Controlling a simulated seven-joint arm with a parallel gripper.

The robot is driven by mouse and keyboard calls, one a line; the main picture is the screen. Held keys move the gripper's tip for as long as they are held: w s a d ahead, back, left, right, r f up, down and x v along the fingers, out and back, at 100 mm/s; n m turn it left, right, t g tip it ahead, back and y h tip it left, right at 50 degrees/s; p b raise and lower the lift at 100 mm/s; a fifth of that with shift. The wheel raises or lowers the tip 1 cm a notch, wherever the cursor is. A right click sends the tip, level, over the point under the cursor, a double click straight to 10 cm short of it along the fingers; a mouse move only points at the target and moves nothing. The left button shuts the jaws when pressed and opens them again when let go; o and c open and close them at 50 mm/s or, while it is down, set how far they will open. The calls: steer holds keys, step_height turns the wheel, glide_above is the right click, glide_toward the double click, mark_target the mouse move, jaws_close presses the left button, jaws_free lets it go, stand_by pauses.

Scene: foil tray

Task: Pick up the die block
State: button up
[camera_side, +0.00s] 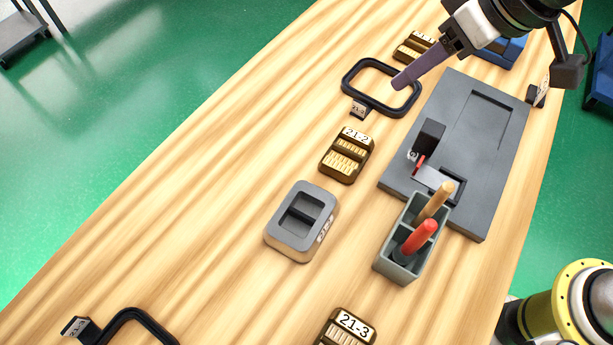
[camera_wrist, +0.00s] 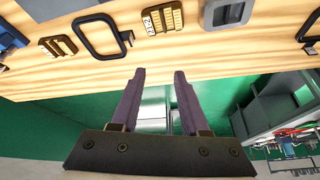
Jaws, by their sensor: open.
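Several brown, ribbed blocks with white labels look like die blocks; I cannot tell which one is meant. One marked 21-2 (camera_side: 347,157) lies mid-table and also shows in the wrist view (camera_wrist: 163,18). One marked 21-3 (camera_side: 348,328) is at the bottom edge of the side view. Another brown block (camera_side: 413,46) lies at the far end, and in the wrist view (camera_wrist: 58,46) at left. My gripper (camera_side: 398,83) is above the far part of the table, near a black frame (camera_side: 347,79). In the wrist view its purple fingers (camera_wrist: 159,74) are apart with nothing between them.
A grey slab (camera_side: 408,179) carries a small black block (camera_side: 430,135). A grey holder (camera_side: 391,262) has red and wooden handles standing in it. A grey recessed block (camera_side: 278,231) sits left of it. Another black frame (camera_side: 125,314) lies near the left edge. The left side is mostly bare.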

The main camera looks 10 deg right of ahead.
steer(key=s+a+f+n+g, duration=0.1)
steer(key=s+a+f, duration=0.2)
steer(key=a, duration=0.2)
steer(key=s+a+f+n, duration=0.2)
steer(key=a+f, duration=0.1)
steer(key=a, duration=0.2)
steer(key=n+g, duration=0.1)
glide_toward(302, 214)
steer(key=shift+a+f, duration=0.25)
steer(key=shift+f, duration=0.35)
steer(key=shift+a+f, duration=0.3)
steer(key=shift+f, duration=0.3)
steer(key=shift+w+d+x, duration=0.1)
steer(key=shift+w+x, duration=0.05)
steer(key=shift+x, duration=1.3)
steer(key=shift+w+d+x, duration=0.1)
steer(key=shift+x, duration=1.4)
jaws_close()
